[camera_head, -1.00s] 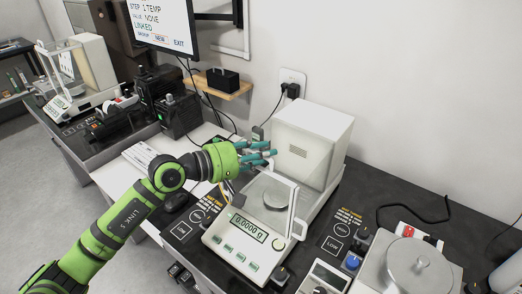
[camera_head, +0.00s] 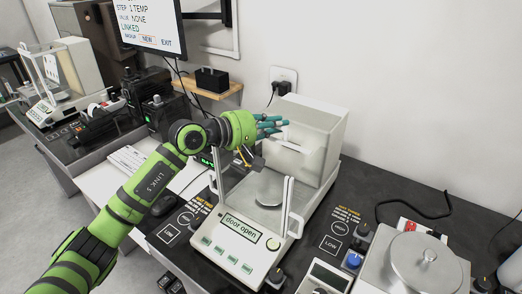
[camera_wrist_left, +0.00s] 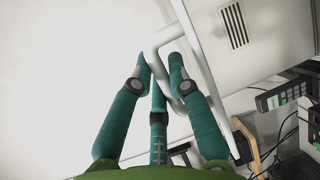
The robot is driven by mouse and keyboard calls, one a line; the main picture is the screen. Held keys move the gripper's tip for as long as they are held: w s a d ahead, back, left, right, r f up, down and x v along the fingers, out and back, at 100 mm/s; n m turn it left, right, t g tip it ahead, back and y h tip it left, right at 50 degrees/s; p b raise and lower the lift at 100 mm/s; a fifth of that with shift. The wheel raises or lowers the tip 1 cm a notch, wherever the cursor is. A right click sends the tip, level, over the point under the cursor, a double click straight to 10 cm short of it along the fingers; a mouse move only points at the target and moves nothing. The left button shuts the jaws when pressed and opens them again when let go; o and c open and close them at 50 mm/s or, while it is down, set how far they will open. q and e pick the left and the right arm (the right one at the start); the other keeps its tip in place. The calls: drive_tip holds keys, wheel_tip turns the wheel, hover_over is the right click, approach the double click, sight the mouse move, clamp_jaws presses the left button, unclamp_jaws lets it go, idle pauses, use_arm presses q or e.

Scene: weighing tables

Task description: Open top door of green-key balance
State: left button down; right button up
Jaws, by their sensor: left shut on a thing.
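The green-key balance (camera_head: 262,264) stands on the dark table in the middle of the head view, with green keys on its sloped front. Its display (camera_head: 241,227) reads "door open". A round pan (camera_head: 269,188) sits inside the glass chamber. My left gripper (camera_head: 274,124) is above the chamber at its back, in front of the tall pale housing (camera_head: 318,135). In the left wrist view, its teal fingers (camera_wrist_left: 160,72) close around a white loop handle (camera_wrist_left: 163,38), the top door's. The hand hides much of the door in the head view.
Another balance (camera_head: 415,262) with a round lid is at the right, near a blue knob (camera_head: 352,261). A further balance (camera_head: 45,110) stands far left. A monitor (camera_head: 150,25) and a small shelf (camera_head: 208,88) are behind my arm. The wall is close behind the housing.

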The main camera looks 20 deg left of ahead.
sight(288, 115)
use_arm(q)
drive_tip(key=w+b, duration=0.1)
drive_tip(key=w, duration=0.1)
drive_tip(key=w+d+b, duration=0.2)
drive_tip(key=w, duration=0.1)
drive_tip(key=shift+w+f+b, duration=0.15)
drive_tip(key=shift+w+b, duration=0.2)
drive_tip(key=shift+b, duration=0.05)
drive_tip(key=shift+w+d+b, duration=0.25)
drive_tip(key=shift+w+b, duration=0.2)
drive_tip(key=shift+w, duration=0.35)
drive_tip(key=shift+r, duration=0.2)
use_arm(e)
wheel_tip(288, 115, down, 6)
drive_tip(key=shift+a, duration=0.1)
use_arm(q)
drive_tip(key=c, duration=1.4)
unclamp_jaws()
drive_tip(key=v, duration=1.2)
